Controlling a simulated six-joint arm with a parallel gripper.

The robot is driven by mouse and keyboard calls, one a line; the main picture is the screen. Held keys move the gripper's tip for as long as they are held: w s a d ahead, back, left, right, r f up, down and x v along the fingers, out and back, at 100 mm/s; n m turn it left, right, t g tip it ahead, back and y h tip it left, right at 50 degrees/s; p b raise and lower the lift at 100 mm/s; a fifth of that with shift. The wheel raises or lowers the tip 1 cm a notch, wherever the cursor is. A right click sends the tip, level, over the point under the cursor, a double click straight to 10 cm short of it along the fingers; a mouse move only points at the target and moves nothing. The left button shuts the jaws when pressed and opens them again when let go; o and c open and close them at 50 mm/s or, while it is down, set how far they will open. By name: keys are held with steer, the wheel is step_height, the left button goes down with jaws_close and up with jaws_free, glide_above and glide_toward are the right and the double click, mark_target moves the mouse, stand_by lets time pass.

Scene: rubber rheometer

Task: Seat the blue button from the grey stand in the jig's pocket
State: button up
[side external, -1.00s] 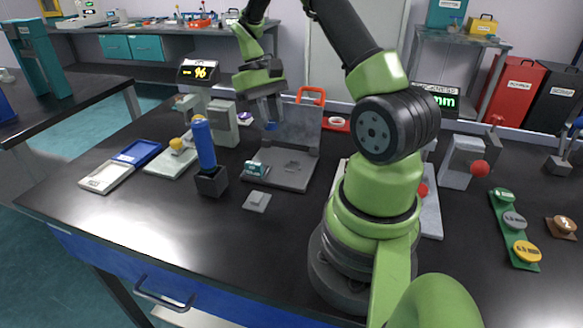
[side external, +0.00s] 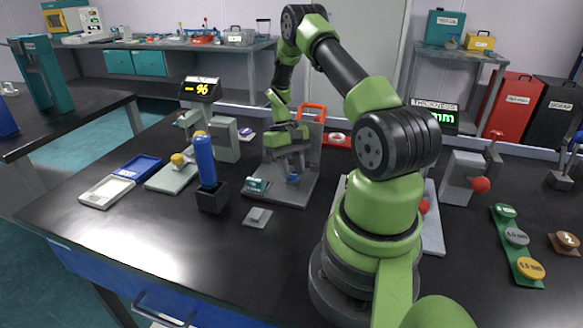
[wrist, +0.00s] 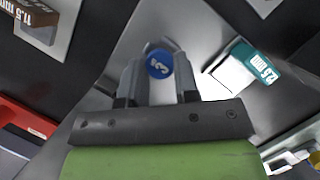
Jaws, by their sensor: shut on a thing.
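The blue button (wrist: 159,64), with white markings on its face, is between the two fingers of my gripper (wrist: 160,84) in the wrist view. My gripper is shut on it. In the side view my gripper (side external: 293,172) is low over the grey jig (side external: 300,192), with the blue button (side external: 293,179) at its tips. The jig's base plate (wrist: 118,55) fills much of the wrist view. Its pocket is hidden by the button and fingers, and I cannot tell whether the button touches it. The small grey stand (side external: 257,217) is in front of the jig and looks empty.
A teal block marked 12.5 mm (wrist: 255,62) is on the jig plate beside the fingers; it also shows in the side view (side external: 256,184). The jig's upright back plate (side external: 307,135) rises behind. A blue-handled tool in a black holder (side external: 211,198) stands left of the jig.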

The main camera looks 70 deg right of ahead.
steer(key=shift+f, duration=0.3)
steer(key=shift+f, duration=0.35)
steer(key=o, duration=0.9)
